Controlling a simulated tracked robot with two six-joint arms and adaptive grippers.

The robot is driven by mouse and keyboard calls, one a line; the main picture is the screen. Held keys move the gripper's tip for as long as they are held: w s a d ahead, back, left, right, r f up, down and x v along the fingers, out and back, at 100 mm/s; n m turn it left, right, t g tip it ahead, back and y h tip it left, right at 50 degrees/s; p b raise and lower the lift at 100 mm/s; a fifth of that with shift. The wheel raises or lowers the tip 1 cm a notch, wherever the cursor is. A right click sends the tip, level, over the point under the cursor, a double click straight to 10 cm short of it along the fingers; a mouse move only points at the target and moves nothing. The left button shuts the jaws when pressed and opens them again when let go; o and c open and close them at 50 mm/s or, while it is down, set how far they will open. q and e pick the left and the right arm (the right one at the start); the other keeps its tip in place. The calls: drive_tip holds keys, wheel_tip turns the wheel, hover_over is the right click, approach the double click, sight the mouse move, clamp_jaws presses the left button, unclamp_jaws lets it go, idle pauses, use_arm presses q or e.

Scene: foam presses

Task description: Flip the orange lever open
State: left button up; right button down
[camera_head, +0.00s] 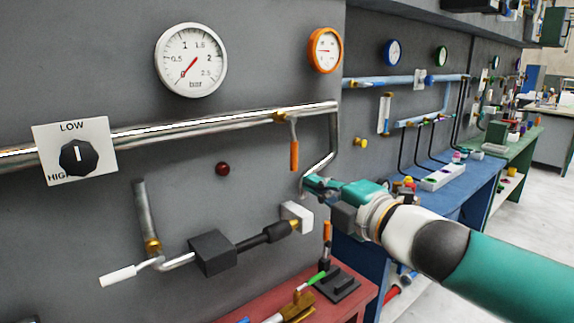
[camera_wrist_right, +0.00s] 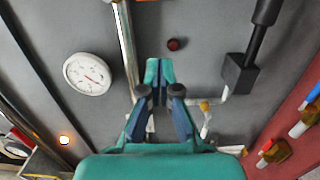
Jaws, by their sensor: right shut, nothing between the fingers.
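The orange lever (camera_head: 294,155) hangs straight down from a brass valve (camera_head: 280,117) on the shiny metal pipe (camera_head: 215,124) along the grey wall. My right gripper (camera_head: 308,186) is shut and empty, a little below and to the right of the lever's lower end, and apart from it in the picture. In the right wrist view its closed fingertips (camera_wrist_right: 160,72) point toward the wall. I cannot make out the orange lever in the right wrist view. My left gripper is in neither view.
A white gauge (camera_head: 191,60), an orange-rimmed gauge (camera_head: 325,50), a black dial (camera_head: 80,157) and a red button (camera_head: 222,169) are on the wall. A crank with a black block (camera_head: 212,252) juts out below. A red bench (camera_head: 340,308) holds tools at lower right.

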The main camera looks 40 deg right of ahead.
sight(294, 147)
drive_tip(key=shift+w+a, duration=0.1)
drive_tip(key=shift+a, duration=0.05)
drive_tip(key=w+d, duration=0.3)
drive_tip(key=w, duration=0.8)
drive_tip(key=shift+d+p, duration=0.35)
drive_tip(key=shift+p, duration=0.05)
